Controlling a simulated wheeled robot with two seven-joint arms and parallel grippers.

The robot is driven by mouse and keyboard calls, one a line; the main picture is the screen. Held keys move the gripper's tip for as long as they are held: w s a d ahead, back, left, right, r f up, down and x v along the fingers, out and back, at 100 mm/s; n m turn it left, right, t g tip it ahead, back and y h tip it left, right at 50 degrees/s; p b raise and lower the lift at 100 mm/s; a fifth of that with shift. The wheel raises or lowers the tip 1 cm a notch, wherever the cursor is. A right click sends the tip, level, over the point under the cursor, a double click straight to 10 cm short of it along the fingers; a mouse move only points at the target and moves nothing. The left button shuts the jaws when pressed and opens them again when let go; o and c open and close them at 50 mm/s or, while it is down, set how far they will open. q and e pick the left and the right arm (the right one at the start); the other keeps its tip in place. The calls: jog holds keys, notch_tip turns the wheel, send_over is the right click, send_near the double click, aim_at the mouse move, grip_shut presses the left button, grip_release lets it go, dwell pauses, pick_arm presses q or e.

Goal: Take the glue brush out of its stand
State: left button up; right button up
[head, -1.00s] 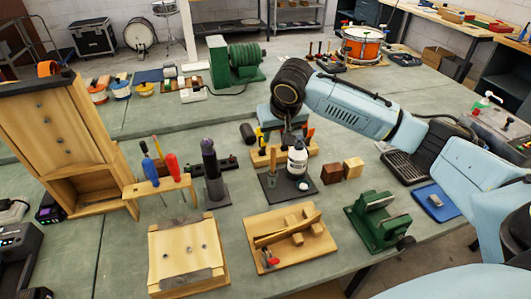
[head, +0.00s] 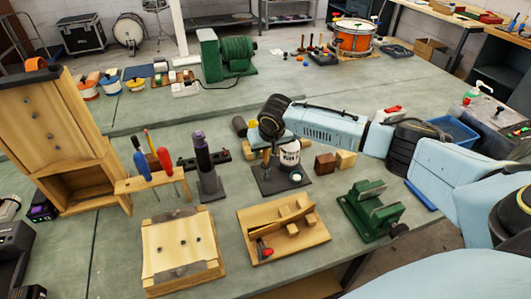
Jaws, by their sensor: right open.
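The glue brush (head: 266,163) appears as a thin upright wooden handle at the left of a dark stand plate (head: 292,187), beside a white bottle (head: 290,157). Its lower end is hard to make out. My right gripper (head: 268,143) points down just above or around the top of the brush, below the dark wrist. It is open; its fingers are small and partly hidden by the wrist, so I cannot tell whether they touch the handle. My left gripper is not in view.
A tall dark tool (head: 202,155) stands on its own base to the left, near a wooden rack of screwdrivers (head: 150,182). Wooden blocks (head: 346,159) and a green vise (head: 371,210) stand to the right. A wooden plane board (head: 285,229) lies in front.

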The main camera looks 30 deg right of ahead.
grip_shut()
jog(key=shift+r, duration=0.1)
notch_tip(320, 180, up, 10)
jog(key=shift+f, duration=0.1)
dwell(0.6)
